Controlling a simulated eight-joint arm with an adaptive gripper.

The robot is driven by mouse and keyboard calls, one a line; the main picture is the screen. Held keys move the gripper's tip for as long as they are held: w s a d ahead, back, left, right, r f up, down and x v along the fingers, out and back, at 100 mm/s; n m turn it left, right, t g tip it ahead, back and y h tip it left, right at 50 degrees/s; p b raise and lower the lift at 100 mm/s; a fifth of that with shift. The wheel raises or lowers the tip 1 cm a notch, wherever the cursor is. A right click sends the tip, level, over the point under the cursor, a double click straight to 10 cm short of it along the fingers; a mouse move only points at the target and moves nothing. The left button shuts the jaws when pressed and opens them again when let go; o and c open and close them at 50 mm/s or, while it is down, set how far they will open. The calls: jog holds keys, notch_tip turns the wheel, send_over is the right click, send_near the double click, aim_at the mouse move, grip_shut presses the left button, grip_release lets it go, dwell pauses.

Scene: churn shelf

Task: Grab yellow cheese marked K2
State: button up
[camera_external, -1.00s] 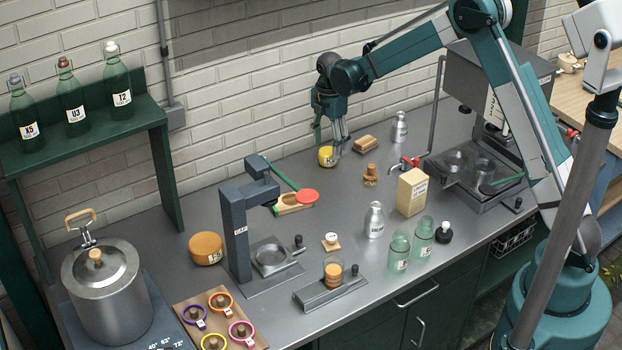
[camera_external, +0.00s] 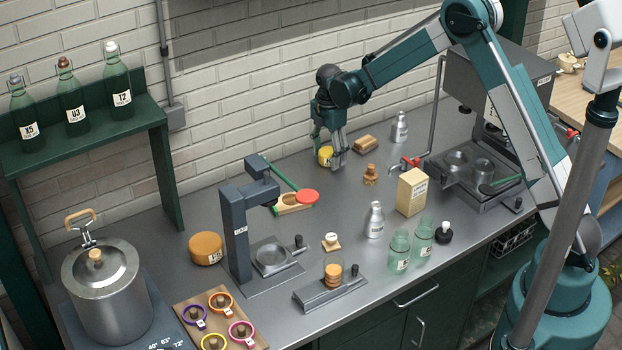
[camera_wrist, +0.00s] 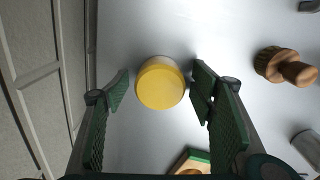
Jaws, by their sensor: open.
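The yellow cheese (camera_external: 325,155) stands on the counter near the brick wall. Its dark label is mostly hidden behind my fingers in the external view, so I cannot read it fully now. My gripper (camera_external: 336,160) points down at the cheese with its fingers low, near counter height. In the wrist view the round yellow cheese (camera_wrist: 161,84) lies between the green finger pads of my gripper (camera_wrist: 158,85). The fingers are open, with a gap on the left and a smaller gap on the right.
A wooden brush (camera_external: 366,143) and a wooden stamp-like piece (camera_external: 370,174) lie to the right. The brick wall (camera_external: 250,110) is close behind. A larger orange cheese (camera_external: 206,248) sits farther left.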

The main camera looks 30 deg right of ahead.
aim_at(328, 151)
jog(key=c, duration=1.1)
jog(key=shift+o, duration=0.2)
jog(key=shift+r, duration=0.15)
jog(key=shift+r, duration=4.9)
